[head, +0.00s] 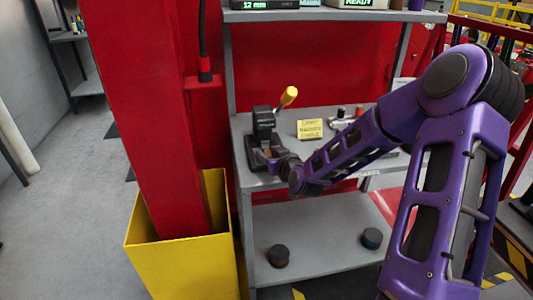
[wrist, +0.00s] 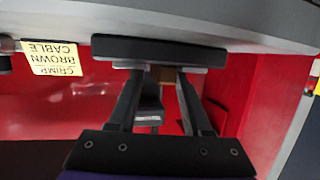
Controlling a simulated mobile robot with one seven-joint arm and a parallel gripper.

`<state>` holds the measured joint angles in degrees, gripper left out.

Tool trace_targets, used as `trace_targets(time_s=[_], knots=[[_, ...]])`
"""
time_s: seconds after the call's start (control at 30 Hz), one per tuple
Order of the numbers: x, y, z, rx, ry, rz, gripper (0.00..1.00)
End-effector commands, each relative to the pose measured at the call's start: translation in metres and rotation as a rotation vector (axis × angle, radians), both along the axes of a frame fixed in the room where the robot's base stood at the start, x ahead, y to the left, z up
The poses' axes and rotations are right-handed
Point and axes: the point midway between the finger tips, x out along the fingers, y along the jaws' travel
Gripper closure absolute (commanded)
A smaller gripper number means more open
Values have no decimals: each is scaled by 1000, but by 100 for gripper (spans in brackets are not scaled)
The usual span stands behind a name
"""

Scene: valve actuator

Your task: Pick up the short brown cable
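The crimping tool (head: 264,128) is black with a yellow-tipped lever, and stands at the left end of the workbench's upper shelf. A small brown piece, which looks like the short brown cable (wrist: 161,74), shows between my fingertips in the wrist view. My gripper (wrist: 162,82) has its two black fingers apart, one on each side of the brown piece. I cannot tell whether they touch it. In the head view my gripper (head: 280,160) is low at the front of the tool, and the wrist hides part of that spot. A dark bar lies just past the fingertips in the wrist view.
A yellow label (head: 310,129), which reads crimp brown cable upside down in the wrist view (wrist: 52,58), stands right of the tool. Small items sit farther right. A red column (head: 150,120) and yellow bin (head: 190,265) stand left. Two dark round objects sit on the lower shelf (head: 320,250).

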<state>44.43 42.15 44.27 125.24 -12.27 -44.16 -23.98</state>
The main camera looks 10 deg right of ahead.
Motion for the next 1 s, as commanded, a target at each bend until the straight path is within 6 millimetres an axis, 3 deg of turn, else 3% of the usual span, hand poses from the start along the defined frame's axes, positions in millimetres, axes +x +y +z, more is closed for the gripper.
trace_targets(time_s=[0.03,0.2,0.27,0.77,1.0], knots=[[0,0,0,0,0,0,62],[0,0,0,0,0,0,92],[0,0,0,0,0,0,100],[0,4,1,1,3,8,100],[9,6,16,0,1,8,100]])
